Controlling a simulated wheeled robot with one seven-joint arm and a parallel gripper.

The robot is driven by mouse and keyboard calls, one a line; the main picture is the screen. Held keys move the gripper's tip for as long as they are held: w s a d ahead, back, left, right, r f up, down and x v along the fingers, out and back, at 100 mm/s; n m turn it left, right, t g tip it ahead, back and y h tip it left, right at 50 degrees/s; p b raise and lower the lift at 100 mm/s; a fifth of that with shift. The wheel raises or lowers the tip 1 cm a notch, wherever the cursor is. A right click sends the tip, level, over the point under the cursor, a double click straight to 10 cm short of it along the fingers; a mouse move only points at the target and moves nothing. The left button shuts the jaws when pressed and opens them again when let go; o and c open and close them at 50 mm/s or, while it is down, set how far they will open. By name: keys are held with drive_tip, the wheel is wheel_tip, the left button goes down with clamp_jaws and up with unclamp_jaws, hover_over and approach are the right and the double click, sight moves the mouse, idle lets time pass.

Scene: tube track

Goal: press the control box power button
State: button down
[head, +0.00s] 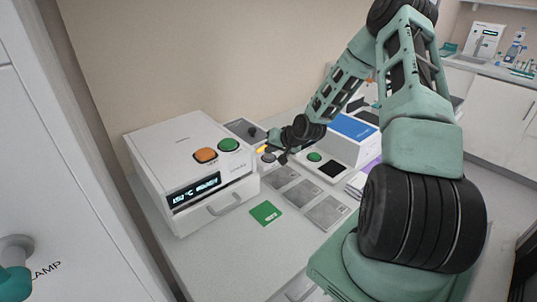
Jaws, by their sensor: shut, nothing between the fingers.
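A white box (158,150) with a lit display (195,190) stands at the left of the bench. I cannot tell for sure which one is the control box. My gripper (283,158) is shut and empty, small in the view, between the two units. It is beside a round grey knob or button (269,158); contact cannot be told.
A green card (265,213) and several grey plates (298,193) lie on the bench front. A blue-topped white box (352,130) stands behind the low unit. A grey unit with a dark knob (247,130) is behind. My arm covers the bench's right side. The left front bench is clear.

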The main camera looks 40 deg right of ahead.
sight(272, 157)
drive_tip(key=shift+r, duration=0.45)
drive_tip(key=shift+r, duration=0.1)
wheel_tip(272, 157, up, 6)
drive_tip(key=p, duration=0.5)
drive_tip(key=shift+s, duration=0.1)
idle(0.5)
